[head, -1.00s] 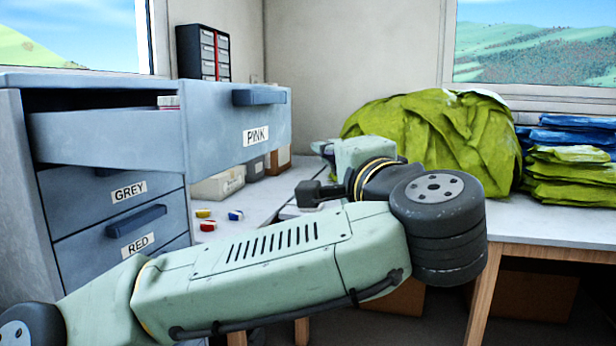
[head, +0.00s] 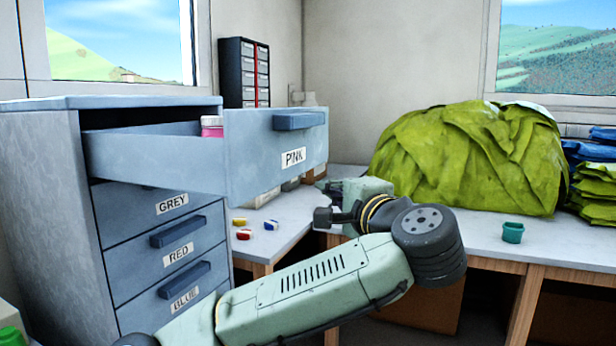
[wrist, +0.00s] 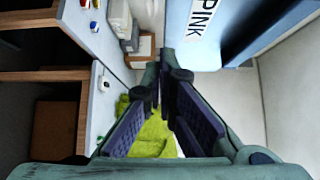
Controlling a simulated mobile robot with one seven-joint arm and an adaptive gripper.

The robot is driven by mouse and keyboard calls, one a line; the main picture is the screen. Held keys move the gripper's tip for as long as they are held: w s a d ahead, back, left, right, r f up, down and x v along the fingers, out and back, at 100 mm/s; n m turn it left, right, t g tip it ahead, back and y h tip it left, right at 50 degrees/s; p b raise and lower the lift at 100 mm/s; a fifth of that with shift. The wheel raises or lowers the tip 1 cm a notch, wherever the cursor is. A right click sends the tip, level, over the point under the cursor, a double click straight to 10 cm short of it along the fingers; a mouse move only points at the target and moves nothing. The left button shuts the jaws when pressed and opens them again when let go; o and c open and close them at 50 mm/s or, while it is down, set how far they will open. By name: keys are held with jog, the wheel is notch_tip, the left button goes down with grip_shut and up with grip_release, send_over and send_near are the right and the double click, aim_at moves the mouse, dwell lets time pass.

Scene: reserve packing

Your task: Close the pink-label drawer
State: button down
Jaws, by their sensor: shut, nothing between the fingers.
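The pink-label drawer (head: 262,172) is the top drawer of a blue-grey cabinet (head: 45,190) and stands pulled far out in the head view. Its front has a blue handle (head: 298,121) and a PINK label. My gripper (head: 324,186) is just right of the drawer front's lower right corner, partly hidden by my wrist. In the wrist view my gripper (wrist: 165,80) has its fingers together and empty. The drawer front (wrist: 250,25) fills the upper right there. I see no contact with it.
The GREY (head: 160,215), RED (head: 165,255) and BLUE (head: 175,297) drawers below are shut. Small coloured pieces (head: 255,225) lie on the table. A black organiser (head: 244,72) stands behind.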

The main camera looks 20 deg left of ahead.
jog(key=shift+w+a+p, duration=0.25)
jog(key=shift+a+p, duration=0.15)
jog(key=shift+a, duration=0.85)
jog(key=shift+w+a+p, duration=0.25)
jog(key=shift+a+p, duration=0.15)
jog(key=shift+a, duration=0.8)
jog(key=w+a+p, duration=0.1)
jog(key=a, duration=2.8)
jog(key=shift+a, duration=0.4)
jog(key=shift+d, duration=0.1)
